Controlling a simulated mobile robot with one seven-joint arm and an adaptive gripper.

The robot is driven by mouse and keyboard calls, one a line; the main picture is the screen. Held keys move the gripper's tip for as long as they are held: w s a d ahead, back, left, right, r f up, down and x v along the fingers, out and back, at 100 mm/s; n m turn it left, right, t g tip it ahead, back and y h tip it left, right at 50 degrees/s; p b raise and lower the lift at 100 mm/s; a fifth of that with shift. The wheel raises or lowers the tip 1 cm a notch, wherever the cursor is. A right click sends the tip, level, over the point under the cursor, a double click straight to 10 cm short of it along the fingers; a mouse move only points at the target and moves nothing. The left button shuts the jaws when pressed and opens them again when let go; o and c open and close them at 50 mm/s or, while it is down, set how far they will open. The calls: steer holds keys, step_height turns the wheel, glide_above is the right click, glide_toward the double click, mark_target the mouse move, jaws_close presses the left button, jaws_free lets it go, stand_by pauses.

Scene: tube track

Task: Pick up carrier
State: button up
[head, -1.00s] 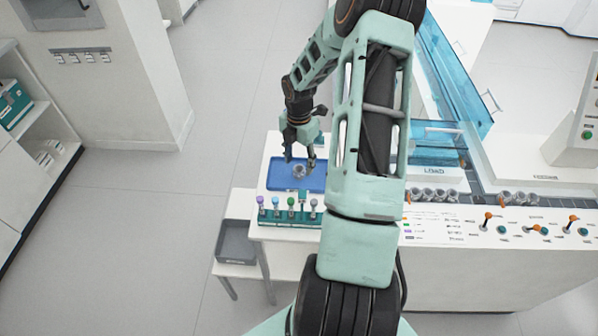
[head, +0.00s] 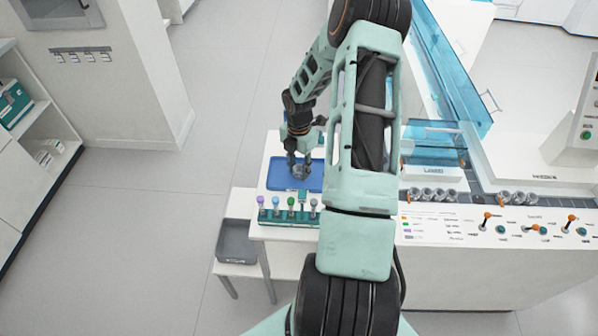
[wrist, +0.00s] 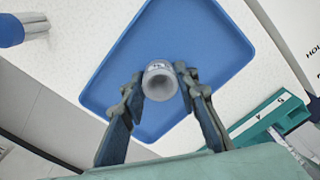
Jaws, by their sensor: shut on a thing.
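The carrier (wrist: 160,82) is a small grey, round, hollow puck. In the wrist view it sits between my two fingers, over the blue tray (wrist: 205,40). My gripper (wrist: 160,84) is shut on it, one finger on each side. In the head view my gripper (head: 299,174) is low over the blue tray (head: 285,183), with the carrier (head: 299,171) between its fingertips. I cannot tell whether the carrier still touches the tray.
A teal rack (head: 285,216) with several coloured-cap tubes stands just in front of the tray. A grey bin (head: 236,241) is lower left. Several more carriers (head: 433,195) stand at the track under the LOAD label on the right.

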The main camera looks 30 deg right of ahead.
steer(key=shift+r, duration=0.1)
steer(key=shift+r, duration=0.45)
step_height(320, 180, up, 2)
steer(key=shift+d+r, duration=0.1)
steer(key=shift+r, duration=0.1)
steer(key=s+d+r+p, duration=0.1)
steer(key=s+r+p, duration=0.4)
steer(key=s+r, duration=0.9)
steer(key=shift+d+r, duration=0.25)
steer(key=shift+d, duration=0.1)
steer(key=shift+w, duration=0.1)
